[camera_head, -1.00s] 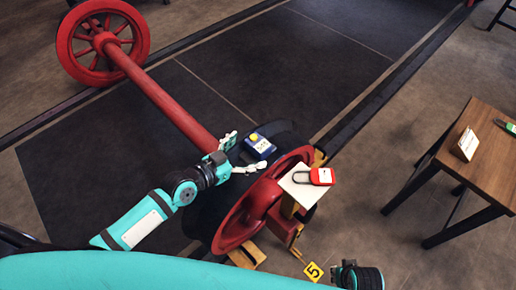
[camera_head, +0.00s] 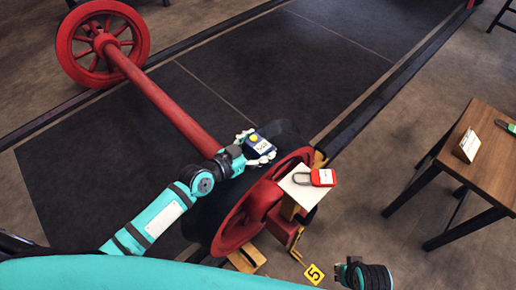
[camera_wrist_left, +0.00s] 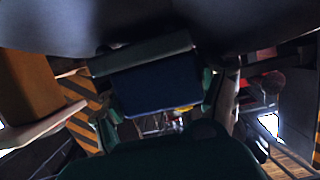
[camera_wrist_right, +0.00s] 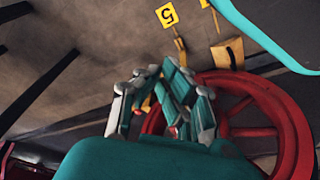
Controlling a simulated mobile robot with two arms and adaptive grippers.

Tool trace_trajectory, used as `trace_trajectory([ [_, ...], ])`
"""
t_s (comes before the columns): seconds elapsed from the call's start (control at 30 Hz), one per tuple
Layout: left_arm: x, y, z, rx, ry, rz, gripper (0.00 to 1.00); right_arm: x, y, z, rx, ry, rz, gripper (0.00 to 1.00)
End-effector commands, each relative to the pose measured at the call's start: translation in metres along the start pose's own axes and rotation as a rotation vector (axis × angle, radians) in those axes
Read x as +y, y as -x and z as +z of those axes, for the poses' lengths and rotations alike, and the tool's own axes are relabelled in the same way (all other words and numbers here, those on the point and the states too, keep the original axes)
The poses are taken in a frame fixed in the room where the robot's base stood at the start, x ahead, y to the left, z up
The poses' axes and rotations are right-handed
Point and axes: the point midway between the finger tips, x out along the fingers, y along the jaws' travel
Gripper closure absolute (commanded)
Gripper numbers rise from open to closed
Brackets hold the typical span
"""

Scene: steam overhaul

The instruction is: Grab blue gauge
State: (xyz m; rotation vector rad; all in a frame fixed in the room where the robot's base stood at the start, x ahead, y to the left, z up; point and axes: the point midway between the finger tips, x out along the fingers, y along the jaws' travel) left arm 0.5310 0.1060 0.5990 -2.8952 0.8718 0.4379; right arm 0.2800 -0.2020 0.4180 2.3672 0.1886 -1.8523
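The blue gauge (camera_head: 261,146), a small box with a white label and a yellow spot, is beside the red wheel's dark rim in the head view. My left gripper (camera_head: 256,147) is open around it, with one finger on each side. In the left wrist view the gauge (camera_wrist_left: 158,85) fills the space between the fingers, and small gaps seem to show beside it. Whether the fingers touch it is hard to tell. My right gripper (camera_wrist_right: 160,105) is open and empty, apart from the gauge, near the wheel's lower side.
The red wheel (camera_head: 238,226) and its axle (camera_head: 175,107) lie across the dark floor plates. A red padlock-like tag (camera_head: 322,177) lies on a white card (camera_head: 302,192) by the wheel. A yellow 5 marker (camera_head: 314,273) is on the floor. A wooden table (camera_head: 485,165) stands at right.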

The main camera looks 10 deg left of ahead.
Motion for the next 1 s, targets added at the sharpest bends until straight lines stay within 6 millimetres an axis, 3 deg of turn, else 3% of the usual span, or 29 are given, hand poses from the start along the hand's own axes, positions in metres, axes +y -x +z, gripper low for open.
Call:
trace_trajectory([
  [0.03,0.000,0.000,0.000,0.000,0.000,0.000,0.56,0.000,0.000,0.000,0.000,0.000,0.000,1.00],
  [0.2,0.000,0.000,0.000,0.000,0.000,0.000,0.78,0.000,0.000,0.000,0.000,0.000,0.000,1.00],
  [0.67,0.000,0.002,-0.007,0.004,-0.001,-0.001,0.78,0.000,0.000,0.000,0.002,0.000,-0.001,1.00],
  [1.0,0.000,0.013,-0.045,0.006,-0.001,0.000,0.78,-0.002,-0.045,0.030,-0.036,0.005,-0.004,1.00],
])
